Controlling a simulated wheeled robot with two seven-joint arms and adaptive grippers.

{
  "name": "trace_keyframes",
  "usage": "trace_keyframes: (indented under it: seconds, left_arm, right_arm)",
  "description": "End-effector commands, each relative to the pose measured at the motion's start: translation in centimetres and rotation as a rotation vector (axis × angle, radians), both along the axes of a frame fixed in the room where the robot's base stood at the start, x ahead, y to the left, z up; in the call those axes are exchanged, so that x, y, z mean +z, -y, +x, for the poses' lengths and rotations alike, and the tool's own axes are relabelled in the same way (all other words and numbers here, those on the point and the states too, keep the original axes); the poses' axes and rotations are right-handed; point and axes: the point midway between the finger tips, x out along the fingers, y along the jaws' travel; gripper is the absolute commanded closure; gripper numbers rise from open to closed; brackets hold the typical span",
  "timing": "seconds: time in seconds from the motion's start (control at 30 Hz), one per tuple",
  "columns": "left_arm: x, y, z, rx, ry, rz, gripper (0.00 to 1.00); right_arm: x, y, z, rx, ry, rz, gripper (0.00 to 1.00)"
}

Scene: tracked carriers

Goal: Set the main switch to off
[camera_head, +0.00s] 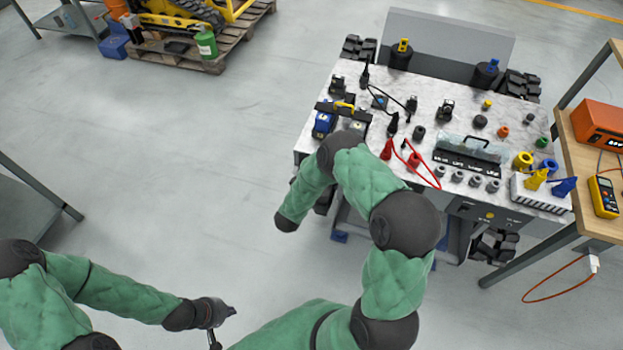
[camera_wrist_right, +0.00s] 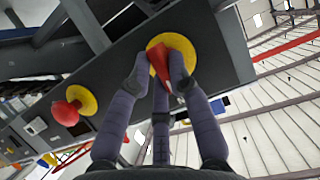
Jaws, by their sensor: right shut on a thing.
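In the right wrist view the main switch is a red handle (camera_wrist_right: 158,58) on a round yellow plate (camera_wrist_right: 177,47), set in a dark grey panel. My right gripper (camera_wrist_right: 160,76) has its fingers around the red handle and is shut on it. The fingers cover part of the handle, and its exact angle is hard to read. In the head view the right gripper and the switch are hidden by my own arm at the front left of the carrier. My left gripper (camera_head: 222,325) is open and empty above the floor, well away from the carrier.
A red mushroom-shaped knob (camera_wrist_right: 66,112) on a yellow disc sits on the same panel, left of the switch. The carrier's marble-look top (camera_head: 330,100) holds plugs, sockets and cables. A wooden bench (camera_head: 590,150) stands close on its right.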

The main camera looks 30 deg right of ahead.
Motion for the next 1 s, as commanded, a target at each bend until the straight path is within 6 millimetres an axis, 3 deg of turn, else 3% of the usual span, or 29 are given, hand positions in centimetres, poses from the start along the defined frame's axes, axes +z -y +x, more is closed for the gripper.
trace_keyframes:
  seconds: [0.17, 0.2, 0.3, 0.73, 1.0]
  left_arm:
    - [0.0, 0.0, 0.0, 0.000, 0.000, 0.000, 1.00]
    - [0.0, 0.0, 0.0, 0.000, 0.000, 0.000, 1.00]
    - [0.0, 0.0, 0.0, 0.000, 0.000, 0.000, 1.00]
    - [0.0, 0.0, 0.0, 0.000, 0.000, 0.000, 1.00]
    - [0.0, 0.0, 0.0, 0.000, 0.000, 0.000, 1.00]
  right_arm:
    - [-0.1, 0.0, 0.0, 0.001, 0.000, 0.001, 1.00]
    - [-0.1, 0.0, 0.0, 0.001, 0.000, 0.001, 0.77]
    - [0.0, 0.0, 0.0, 0.001, 0.000, 0.001, 0.56]
    - [0.3, -0.5, -0.4, 0.001, 0.002, 0.002, 0.56]
    - [2.1, -4.0, -3.1, 0.006, 0.001, 0.003, 0.56]
